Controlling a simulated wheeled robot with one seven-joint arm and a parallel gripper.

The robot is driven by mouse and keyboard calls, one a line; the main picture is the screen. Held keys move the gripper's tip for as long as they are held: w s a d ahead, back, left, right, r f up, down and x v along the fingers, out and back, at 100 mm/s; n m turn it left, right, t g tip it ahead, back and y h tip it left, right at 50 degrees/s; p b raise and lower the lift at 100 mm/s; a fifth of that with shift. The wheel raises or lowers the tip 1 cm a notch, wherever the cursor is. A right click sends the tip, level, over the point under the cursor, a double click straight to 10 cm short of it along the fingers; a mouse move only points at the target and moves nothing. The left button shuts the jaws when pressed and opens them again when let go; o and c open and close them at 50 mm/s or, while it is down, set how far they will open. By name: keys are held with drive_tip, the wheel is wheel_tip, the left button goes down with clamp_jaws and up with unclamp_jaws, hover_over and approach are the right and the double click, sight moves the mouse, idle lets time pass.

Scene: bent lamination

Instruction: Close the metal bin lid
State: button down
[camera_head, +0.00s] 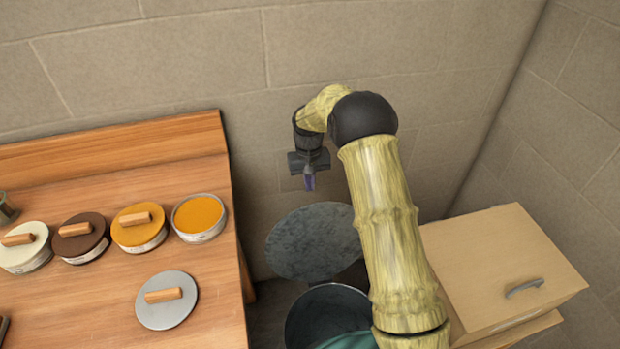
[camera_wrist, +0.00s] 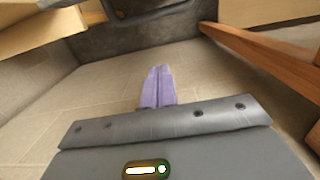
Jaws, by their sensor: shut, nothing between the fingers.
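The metal bin (camera_head: 303,318) stands on the floor at the bottom middle of the head view, its round mouth open. Its grey round lid (camera_head: 313,243) is tilted up behind the mouth, towards the wall. Something green shows inside the bin, partly hidden by my arm. My gripper (camera_head: 309,184) is above the lid's upper edge, near the wall, apart from the lid in the picture. Its purple fingers are together and empty, and they also show in the wrist view (camera_wrist: 158,72). My arm hides the right side of the bin and lid.
A wooden table (camera_head: 80,300) stands left of the bin, with several round tins (camera_head: 200,217) and a loose grey lid with a wooden handle (camera_head: 167,300). A light wooden cabinet (camera_head: 505,262) stands on the right. The stone wall (camera_head: 190,60) is close behind the lid.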

drive_tip(key=s+f+p, duration=0.1)
drive_tip(key=s+f, duration=0.3)
drive_tip(key=shift+d+f, duration=0.25)
drive_tip(key=shift+d, duration=0.2)
drive_tip(key=shift+s, duration=0.1)
idle(0.4)
